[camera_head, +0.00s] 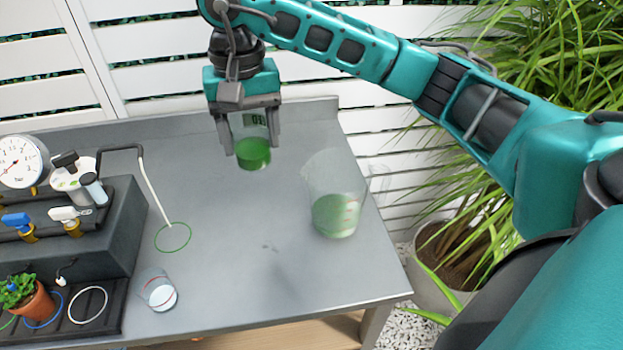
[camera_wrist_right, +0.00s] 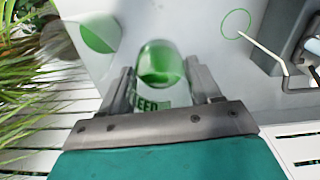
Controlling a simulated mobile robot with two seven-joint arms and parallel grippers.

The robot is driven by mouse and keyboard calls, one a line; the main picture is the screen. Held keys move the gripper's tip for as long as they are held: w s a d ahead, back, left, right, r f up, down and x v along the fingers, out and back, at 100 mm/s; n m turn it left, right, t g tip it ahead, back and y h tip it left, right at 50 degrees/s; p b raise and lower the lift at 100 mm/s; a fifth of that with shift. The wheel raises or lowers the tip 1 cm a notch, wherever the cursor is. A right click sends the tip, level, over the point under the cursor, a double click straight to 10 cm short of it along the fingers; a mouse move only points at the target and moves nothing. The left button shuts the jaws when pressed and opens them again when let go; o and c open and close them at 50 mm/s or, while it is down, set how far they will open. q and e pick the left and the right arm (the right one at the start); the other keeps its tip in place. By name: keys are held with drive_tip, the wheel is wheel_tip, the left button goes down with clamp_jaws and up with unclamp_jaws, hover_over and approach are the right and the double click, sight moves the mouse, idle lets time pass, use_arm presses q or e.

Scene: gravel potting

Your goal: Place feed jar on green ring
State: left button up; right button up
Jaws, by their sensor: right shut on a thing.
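The feed jar (camera_head: 253,153) is a small clear jar with green liquid and a label. My right gripper (camera_head: 251,140) is shut on it and holds it above the back middle of the table. In the right wrist view the jar (camera_wrist_right: 160,65) sits between the fingers of the right gripper (camera_wrist_right: 164,88), with part of its label readable. The green ring (camera_head: 173,237) is a thin empty outline on the table, to the left of and nearer than the jar. It also shows in the right wrist view (camera_wrist_right: 236,24). My left gripper is not in view.
A large clear beaker (camera_head: 336,200) with green liquid stands at the table's right. A small cup (camera_head: 159,291) stands near the front left. A dark block with valves (camera_head: 80,230), a gauge (camera_head: 20,161) and a thin bent spout (camera_head: 153,190) reaching to the ring are at the left.

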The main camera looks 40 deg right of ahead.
drive_tip(key=shift+d+r+m, duration=0.4)
drive_tip(key=shift+d+r, duration=0.25)
drive_tip(key=shift+d, duration=0.1)
wheel_tip(320, 180, down, 20)
drive_tip(key=shift+r+b, duration=0.2)
drive_tip(key=shift+b, duration=0.2)
drive_tip(key=shift+f, duration=0.15)
drive_tip(key=o, duration=1.2)
